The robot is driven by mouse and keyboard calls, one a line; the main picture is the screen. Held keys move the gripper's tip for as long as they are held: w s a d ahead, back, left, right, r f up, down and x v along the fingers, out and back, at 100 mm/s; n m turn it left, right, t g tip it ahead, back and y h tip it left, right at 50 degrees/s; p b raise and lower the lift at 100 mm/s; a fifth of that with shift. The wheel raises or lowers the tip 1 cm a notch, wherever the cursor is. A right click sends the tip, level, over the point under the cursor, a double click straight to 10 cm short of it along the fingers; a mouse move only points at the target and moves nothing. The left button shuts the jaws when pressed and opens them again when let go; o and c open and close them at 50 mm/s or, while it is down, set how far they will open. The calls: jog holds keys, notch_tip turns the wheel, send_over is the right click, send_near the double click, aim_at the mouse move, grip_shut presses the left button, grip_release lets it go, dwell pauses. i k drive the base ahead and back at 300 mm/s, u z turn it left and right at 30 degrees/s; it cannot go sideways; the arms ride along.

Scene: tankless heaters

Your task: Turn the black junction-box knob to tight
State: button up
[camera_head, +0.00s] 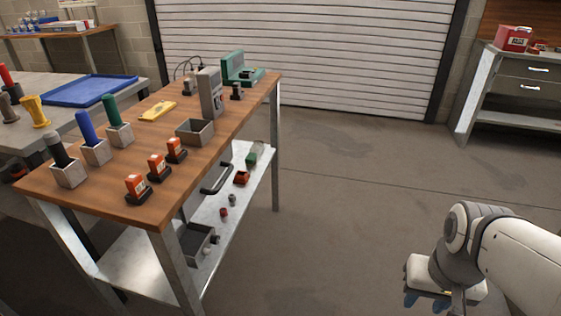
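A grey upright box (210,93) stands on the far half of the wooden-topped bench, with dark marks low on its front. A small dark piece (237,91) stands just to its right, and a small grey-and-black piece (188,87) to its left. I cannot tell which of these, if any, is the junction box with the black knob; the details are too small. My gripper (430,301) is at the bottom right, over the floor and well away from the bench. Its blue tips are partly seen, and their opening is unclear.
The workbench (140,185) holds several colored-handled tools in grey holders, orange-and-black pieces (157,168), an open grey bin (195,132) and a green device (240,70). A lower shelf (135,262) carries small parts. Open floor (340,220) lies between bench and arm.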

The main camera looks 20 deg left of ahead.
aim_at(215, 240)
jog(key=u, duration=0.3)
jog(key=i, duration=0.7)
jog(key=u, duration=0.45)
jog(key=k, duration=0.9)
jog(key=u, duration=0.15)
jog(key=i, duration=0.9)
jog(key=z, duration=0.05)
